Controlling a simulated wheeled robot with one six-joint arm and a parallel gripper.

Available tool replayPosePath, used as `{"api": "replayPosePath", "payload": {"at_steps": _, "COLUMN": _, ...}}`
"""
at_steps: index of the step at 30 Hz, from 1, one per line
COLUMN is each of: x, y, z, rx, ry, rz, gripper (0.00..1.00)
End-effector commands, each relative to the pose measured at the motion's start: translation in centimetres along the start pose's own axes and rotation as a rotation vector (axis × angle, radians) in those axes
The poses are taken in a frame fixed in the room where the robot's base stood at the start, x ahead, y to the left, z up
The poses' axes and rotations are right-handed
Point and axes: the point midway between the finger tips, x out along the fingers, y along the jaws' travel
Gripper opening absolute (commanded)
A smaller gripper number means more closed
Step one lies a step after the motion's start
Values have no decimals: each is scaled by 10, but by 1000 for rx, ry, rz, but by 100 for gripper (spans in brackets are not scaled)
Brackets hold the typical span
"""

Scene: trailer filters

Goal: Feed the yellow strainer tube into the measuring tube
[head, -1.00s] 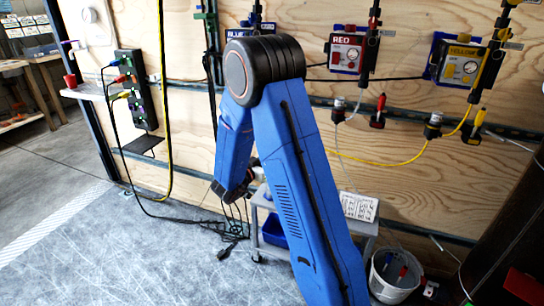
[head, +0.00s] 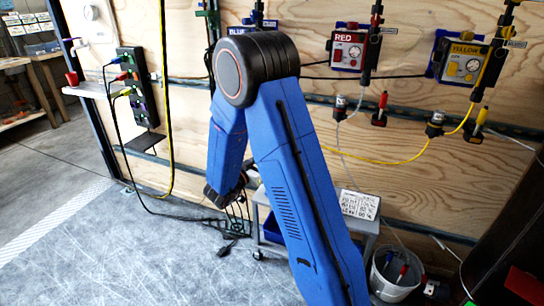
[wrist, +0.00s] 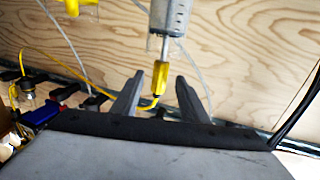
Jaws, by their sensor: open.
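In the wrist view, a yellow strainer tube (wrist: 158,78) stands upright, seen between the two fingers of my gripper (wrist: 168,82). The gripper is open, and no finger clearly grips the yellow piece. A thin stem runs from its upper end toward a clear grey tube with markings (wrist: 170,16), which looks like the measuring tube. Whether the stem is inside that tube or only in front of it, I cannot tell. A yellow hose leaves the lower end. In the head view, my arm hides the gripper and these parts.
A plywood wall carries a red station (head: 348,50) and a yellow station (head: 462,66), with hoses below. A low grey cart holding a white label board (head: 358,204) stands by the wall. A white bucket (head: 394,278) stands at right. The floor at left is mostly clear.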

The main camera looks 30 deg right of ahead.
Motion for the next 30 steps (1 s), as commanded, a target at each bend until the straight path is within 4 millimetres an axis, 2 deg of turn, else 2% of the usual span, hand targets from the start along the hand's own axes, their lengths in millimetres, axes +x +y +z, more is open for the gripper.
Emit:
{"api": "replayPosePath", "payload": {"at_steps": 3, "x": -22, "y": -1, "z": 0, "rx": 0, "ry": -1, "rz": -4, "gripper": 40}}
{"api": "replayPosePath", "payload": {"at_steps": 18, "x": -102, "y": -1, "z": 0, "rx": 0, "ry": 0, "rz": -3, "gripper": 40}}
{"api": "replayPosePath", "payload": {"at_steps": 24, "x": -124, "y": -1, "z": 0, "rx": 0, "ry": 1, "rz": -2, "gripper": 40}}
{"api": "replayPosePath", "payload": {"at_steps": 30, "x": -134, "y": 0, "z": 0, "rx": 0, "ry": 0, "rz": -1, "gripper": 40}}
